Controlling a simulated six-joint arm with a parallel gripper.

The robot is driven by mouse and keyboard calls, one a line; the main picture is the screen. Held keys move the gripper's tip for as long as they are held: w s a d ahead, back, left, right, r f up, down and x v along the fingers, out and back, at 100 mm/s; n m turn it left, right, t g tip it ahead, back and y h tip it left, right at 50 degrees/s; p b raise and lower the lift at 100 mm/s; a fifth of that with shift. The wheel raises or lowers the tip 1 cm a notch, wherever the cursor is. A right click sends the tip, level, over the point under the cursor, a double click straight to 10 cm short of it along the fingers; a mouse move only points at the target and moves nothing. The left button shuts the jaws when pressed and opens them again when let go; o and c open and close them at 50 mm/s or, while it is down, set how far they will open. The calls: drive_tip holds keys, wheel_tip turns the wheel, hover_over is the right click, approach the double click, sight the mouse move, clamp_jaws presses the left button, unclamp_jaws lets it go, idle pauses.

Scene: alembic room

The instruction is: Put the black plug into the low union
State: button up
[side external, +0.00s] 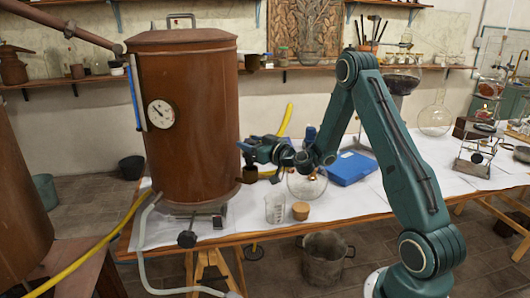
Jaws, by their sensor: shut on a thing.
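The low union (249,175) is a short dark stub on the right side of the brown copper vessel (192,120), near its bottom. My gripper (245,150) is at the vessel's right wall, just above the low union in the picture, and points left toward the vessel. It is shut on a small dark thing at its tips, which looks like the black plug (241,146). The plug is mostly hidden by the jaws and too small to make out in detail. It appears apart from the low union; its depth from the wall is unclear.
A second stub (252,63) sits high on the vessel's side. Below my arm are a round glass flask (307,187), a beaker (275,208) and a cork ring (300,210). A blue case (352,168) lies to the right. A yellow hose (286,118) rises behind the gripper.

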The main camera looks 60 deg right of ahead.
drive_tip(key=shift+f, duration=2.2)
idle(5.6)
